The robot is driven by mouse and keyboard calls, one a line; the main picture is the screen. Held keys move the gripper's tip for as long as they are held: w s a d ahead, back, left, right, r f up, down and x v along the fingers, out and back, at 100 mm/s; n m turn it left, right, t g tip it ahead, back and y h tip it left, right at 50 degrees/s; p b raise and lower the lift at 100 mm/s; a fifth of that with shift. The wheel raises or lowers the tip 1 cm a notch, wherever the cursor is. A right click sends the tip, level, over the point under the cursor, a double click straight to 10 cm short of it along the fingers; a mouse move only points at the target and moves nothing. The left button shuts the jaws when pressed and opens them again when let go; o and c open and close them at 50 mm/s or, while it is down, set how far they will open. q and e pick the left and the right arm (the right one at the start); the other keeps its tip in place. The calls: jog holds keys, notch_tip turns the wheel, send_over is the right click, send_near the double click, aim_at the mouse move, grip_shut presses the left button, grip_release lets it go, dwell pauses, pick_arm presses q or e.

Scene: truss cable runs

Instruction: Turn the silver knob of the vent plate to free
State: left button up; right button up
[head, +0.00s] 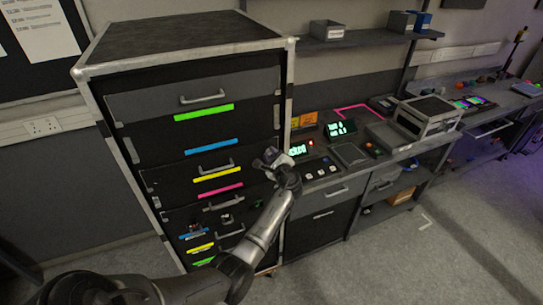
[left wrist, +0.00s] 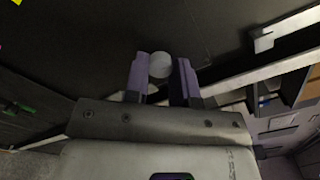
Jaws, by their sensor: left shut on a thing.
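The silver knob (left wrist: 161,65) shows in the left wrist view as a pale grey round disc between the two fingers of my left gripper (left wrist: 160,80). The fingers are shut on it, one on each side. Behind it is a dark flat surface (left wrist: 95,35); I cannot make out which part of that is the vent plate. In the head view my left gripper (head: 270,160) is at the right front edge of the black cabinet, and it hides the knob there. The knob's turn position cannot be read. My right gripper is not in view.
The black cabinet (head: 185,30) has drawers with handles and coloured strips. To its right a bench holds lit green displays (head: 340,128), small controls and a silver case (head: 428,115). Shelves with bins (head: 327,29) hang above. The grey floor (head: 400,270) in front is clear.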

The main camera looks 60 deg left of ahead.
pick_arm(q)
jog(key=shift+f+n+b, duration=0.2)
jog(key=shift+n+b, duration=0.3)
jog(key=shift+b, duration=0.15)
jog(key=n+b, duration=1.4)
jog(key=b, duration=0.2)
jog(key=shift+r+n+b, duration=0.15)
jog(key=shift+n+b, duration=0.85)
jog(key=shift+b, duration=0.15)
jog(key=shift+n+b, duration=0.3)
jog(key=shift+n, duration=0.1)
jog(key=shift+r, duration=0.1)
jog(key=o, duration=0.9)
jog(key=d, duration=0.4)
jog(key=s+d, duration=0.1)
jog(key=d, duration=0.4)
jog(key=s+d, duration=0.1)
jog(key=d, duration=0.3)
jog(key=shift+s+d+p, duration=0.15)
jog(key=shift+d+p, duration=0.15)
